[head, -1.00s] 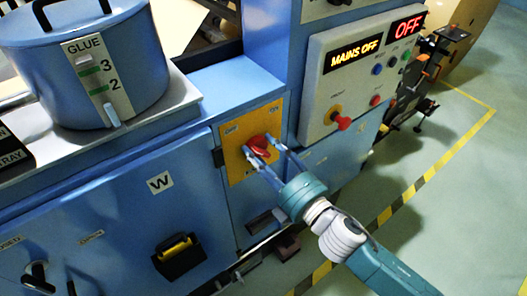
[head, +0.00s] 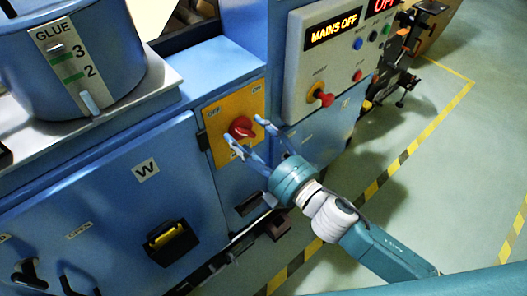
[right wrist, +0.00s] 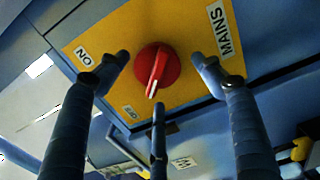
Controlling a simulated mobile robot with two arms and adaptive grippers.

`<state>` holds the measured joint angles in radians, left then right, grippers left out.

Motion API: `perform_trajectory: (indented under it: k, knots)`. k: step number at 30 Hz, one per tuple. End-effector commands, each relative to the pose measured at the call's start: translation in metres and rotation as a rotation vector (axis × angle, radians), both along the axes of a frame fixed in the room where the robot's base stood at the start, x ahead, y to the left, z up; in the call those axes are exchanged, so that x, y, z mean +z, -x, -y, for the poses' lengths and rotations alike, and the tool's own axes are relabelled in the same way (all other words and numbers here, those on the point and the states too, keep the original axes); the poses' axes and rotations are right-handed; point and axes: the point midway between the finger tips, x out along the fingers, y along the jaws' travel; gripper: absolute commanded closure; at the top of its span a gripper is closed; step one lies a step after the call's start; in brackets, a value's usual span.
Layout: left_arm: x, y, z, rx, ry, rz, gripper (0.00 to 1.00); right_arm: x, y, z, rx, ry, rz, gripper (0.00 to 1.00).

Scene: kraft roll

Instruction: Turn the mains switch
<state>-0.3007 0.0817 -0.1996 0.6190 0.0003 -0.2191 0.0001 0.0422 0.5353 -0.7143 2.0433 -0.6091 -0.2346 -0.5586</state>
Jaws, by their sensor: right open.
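The mains switch is a red round knob (head: 241,127) on a yellow plate (head: 221,149). In the right wrist view the knob (right wrist: 157,70) has a white pointer mark towards the bottom of the picture, on the side of the partly hidden OFF label (right wrist: 128,112). The ON label (right wrist: 88,58) is to its left. My right gripper (head: 246,131) is open and empty, its fingers spread in front of the knob. In the right wrist view its fingertips (right wrist: 160,62) stand around the knob, with no clear contact. My left gripper is out of view.
A grey control panel (head: 296,98) right of the switch has a lit display (head: 333,28) reading MAINS OFF and a red push knob (head: 326,99). A blue glue pot (head: 112,50) stands at upper left. Open floor (head: 430,180) with striped tape lies to the right.

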Motion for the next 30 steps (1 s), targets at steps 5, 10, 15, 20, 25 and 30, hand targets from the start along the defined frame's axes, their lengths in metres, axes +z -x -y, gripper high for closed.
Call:
perform_trajectory:
  k: [5, 10, 15, 20, 25, 30]
  knots:
    - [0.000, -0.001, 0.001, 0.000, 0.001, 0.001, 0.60, -0.002, 0.030, 0.019, 0.002, 0.001, -0.006, 0.33]
    - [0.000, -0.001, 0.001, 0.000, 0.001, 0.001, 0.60, -0.001, 0.057, 0.037, 0.003, 0.000, -0.005, 0.33]
    - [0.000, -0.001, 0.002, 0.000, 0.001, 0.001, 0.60, 0.000, 0.075, 0.049, 0.004, -0.002, -0.003, 0.33]
    - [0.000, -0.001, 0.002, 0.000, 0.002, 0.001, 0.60, 0.001, 0.084, 0.055, 0.006, -0.001, -0.001, 0.33]
    - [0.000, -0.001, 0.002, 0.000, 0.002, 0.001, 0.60, 0.001, 0.087, 0.057, 0.007, -0.001, 0.001, 0.33]
    - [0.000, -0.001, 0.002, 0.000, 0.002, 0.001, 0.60, 0.001, 0.087, 0.057, 0.007, 0.000, 0.001, 0.33]
